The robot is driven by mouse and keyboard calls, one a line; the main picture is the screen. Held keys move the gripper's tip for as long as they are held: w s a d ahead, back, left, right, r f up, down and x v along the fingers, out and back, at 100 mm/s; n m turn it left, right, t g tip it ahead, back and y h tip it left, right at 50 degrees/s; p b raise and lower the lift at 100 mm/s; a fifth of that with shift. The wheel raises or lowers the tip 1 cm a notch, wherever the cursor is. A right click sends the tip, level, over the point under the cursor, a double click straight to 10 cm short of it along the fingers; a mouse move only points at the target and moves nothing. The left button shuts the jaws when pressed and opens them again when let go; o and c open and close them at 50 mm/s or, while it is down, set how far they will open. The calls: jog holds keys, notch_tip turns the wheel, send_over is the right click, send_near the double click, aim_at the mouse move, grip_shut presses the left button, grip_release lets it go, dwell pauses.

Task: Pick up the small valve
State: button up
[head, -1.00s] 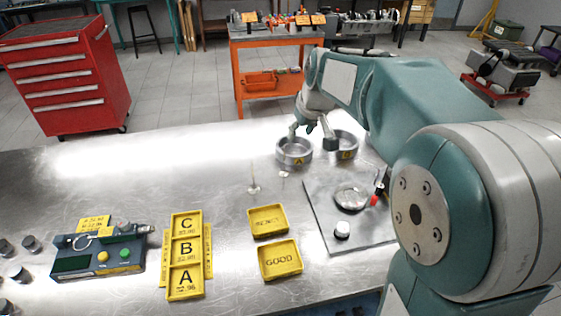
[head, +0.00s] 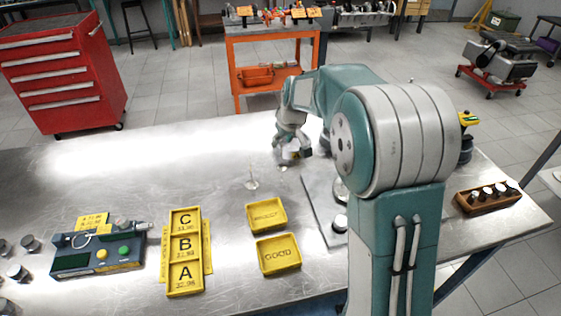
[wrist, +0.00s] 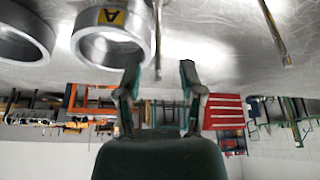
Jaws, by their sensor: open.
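The small valve (wrist: 157,50) stands upright as a thin metal stem in the wrist view, in line with the gap between my fingers. In the head view only a little of it (head: 284,168) shows, just below my gripper. My gripper (wrist: 160,80) is open and empty. In the head view my gripper (head: 291,158) is low over the table, close to the small valve. I cannot tell whether the fingers touch the stem. A taller valve (head: 252,184) stands to the left of it; its stem (wrist: 278,38) is at upper right in the wrist view.
Ring A (wrist: 108,42) and another metal ring (wrist: 22,38) sit close by at left in the wrist view. Yellow trays, one marked GOOD (head: 279,255), lie nearer on the table. A C-B-A tray (head: 186,265) lies left of them. The table's left-back area is clear.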

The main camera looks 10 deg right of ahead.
jog(key=shift+d+x, duration=0.2)
jog(key=shift+x, duration=0.95)
jog(key=shift+a, duration=0.25)
grip_shut()
jog(key=shift+d, duration=0.15)
